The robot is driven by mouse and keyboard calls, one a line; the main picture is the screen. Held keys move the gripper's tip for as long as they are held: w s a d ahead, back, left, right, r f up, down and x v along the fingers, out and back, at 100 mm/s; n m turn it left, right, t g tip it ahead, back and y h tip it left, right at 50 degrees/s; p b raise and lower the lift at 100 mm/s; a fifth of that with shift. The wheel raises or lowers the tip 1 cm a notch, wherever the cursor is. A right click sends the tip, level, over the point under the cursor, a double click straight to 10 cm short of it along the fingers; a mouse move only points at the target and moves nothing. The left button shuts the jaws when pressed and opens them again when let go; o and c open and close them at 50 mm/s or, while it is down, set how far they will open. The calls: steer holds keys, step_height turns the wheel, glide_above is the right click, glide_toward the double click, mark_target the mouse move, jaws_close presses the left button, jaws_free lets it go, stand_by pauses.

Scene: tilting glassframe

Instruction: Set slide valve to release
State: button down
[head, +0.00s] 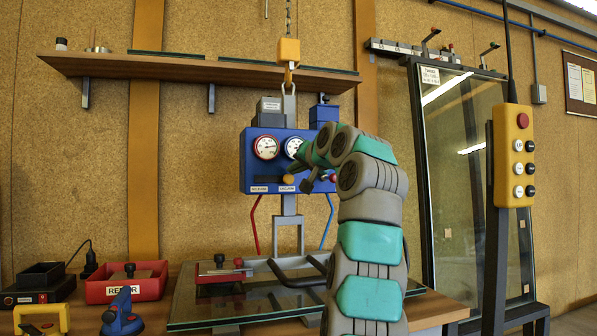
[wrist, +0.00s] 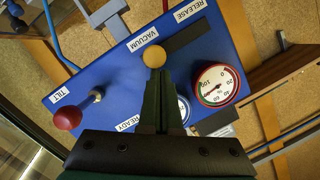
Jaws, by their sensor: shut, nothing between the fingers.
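The slide valve's round tan knob (wrist: 154,57) sits on the blue panel (wrist: 100,60) at the VACUUM end of a dark slot (wrist: 195,38). The slot runs from the knob toward the RELEASE label (wrist: 188,11). In the head view the knob (head: 288,179) is at the slot's right end, above the VACUUM label. My gripper (wrist: 157,74) is shut and empty. Its fingertips are right by the knob and overlap its edge in the wrist view; I cannot tell whether they touch. In the head view my gripper (head: 307,182) is just right of the knob.
A red-balled TILT lever (wrist: 67,117) stands on the panel, on the far side of my gripper from the gauge (wrist: 215,85). A glass pane (head: 250,307) lies below. A yellow button box (head: 513,155) stands on a post at right. Red tray (head: 126,282) is at left.

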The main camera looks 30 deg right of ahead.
steer(key=shift+w+a+f+b, duration=0.1)
steer(key=shift+w+a+b, duration=0.15)
steer(key=shift+a, duration=0.75)
steer(key=shift+w+a+r+b, duration=0.1)
steer(key=shift+w+a+b, duration=0.15)
steer(key=shift+a, duration=0.75)
steer(key=shift+w+a+f+b, duration=0.15)
steer(key=shift+w+a, duration=0.15)
steer(key=shift+a, duration=0.7)
steer(key=shift+d+r+p, duration=0.15)
steer(key=shift+r+p, duration=0.2)
steer(key=shift+r, duration=0.1)
glide_toward(265, 170)
steer(key=s+d+r, duration=0.1)
steer(key=s+r, duration=0.2)
steer(key=s, duration=0.3)
steer(key=shift+r, duration=0.3)
steer(key=shift+d, duration=0.15)
